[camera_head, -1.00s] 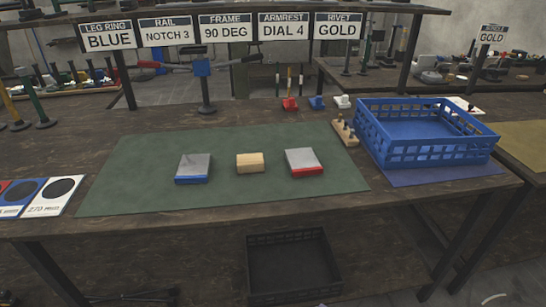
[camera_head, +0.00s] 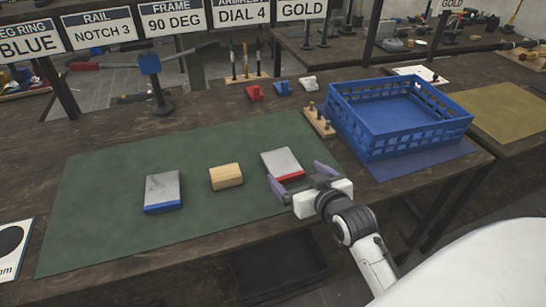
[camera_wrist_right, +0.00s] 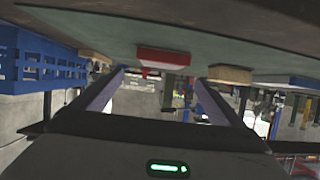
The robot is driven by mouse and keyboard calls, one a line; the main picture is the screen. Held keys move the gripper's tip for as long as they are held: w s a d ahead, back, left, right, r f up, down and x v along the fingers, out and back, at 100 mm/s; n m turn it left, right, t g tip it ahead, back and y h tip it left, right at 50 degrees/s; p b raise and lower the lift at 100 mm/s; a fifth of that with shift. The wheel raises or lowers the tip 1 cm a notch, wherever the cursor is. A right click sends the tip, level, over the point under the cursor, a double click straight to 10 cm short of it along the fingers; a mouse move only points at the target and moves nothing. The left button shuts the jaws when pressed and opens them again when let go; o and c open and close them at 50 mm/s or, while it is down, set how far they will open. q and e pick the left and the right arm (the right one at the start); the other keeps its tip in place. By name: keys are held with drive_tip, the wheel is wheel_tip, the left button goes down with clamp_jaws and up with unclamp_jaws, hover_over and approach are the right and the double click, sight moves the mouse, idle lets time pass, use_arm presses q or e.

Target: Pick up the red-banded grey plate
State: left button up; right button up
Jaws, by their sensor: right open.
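The red-banded grey plate (camera_head: 281,161) lies flat on the green mat, its red band on the near edge. My right gripper (camera_head: 297,177) is open and empty at the near side of this plate, its two purple fingers spread apart and pointing toward it. Whether a finger touches the plate cannot be told. In the right wrist view, which is upside down, the plate's red edge (camera_wrist_right: 166,54) shows beyond the gap between the open fingers (camera_wrist_right: 160,78). My left gripper is in neither view.
On the mat (camera_head: 110,225), a wooden block (camera_head: 226,176) and a blue-banded grey plate (camera_head: 162,190) lie left of the red-banded plate. A blue crate (camera_head: 400,145) stands to the right, with a small peg board (camera_head: 319,121) beside it. The mat's near part is clear.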

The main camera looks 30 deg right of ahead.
sight(281, 162)
drive_tip(key=x, duration=0.3)
drive_tip(key=shift+w+f, duration=0.15)
drive_tip(key=x, duration=0.4)
drive_tip(key=shift+w+f, duration=0.3)
drive_tip(key=shift+w, duration=0.15)
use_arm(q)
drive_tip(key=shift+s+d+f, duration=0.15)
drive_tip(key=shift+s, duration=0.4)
use_arm(e)
drive_tip(key=shift+c, duration=0.2)
drive_tip(key=c, duration=1.4)
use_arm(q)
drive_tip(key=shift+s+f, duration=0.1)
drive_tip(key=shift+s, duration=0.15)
use_arm(e)
drive_tip(key=shift+c, duration=1.1)
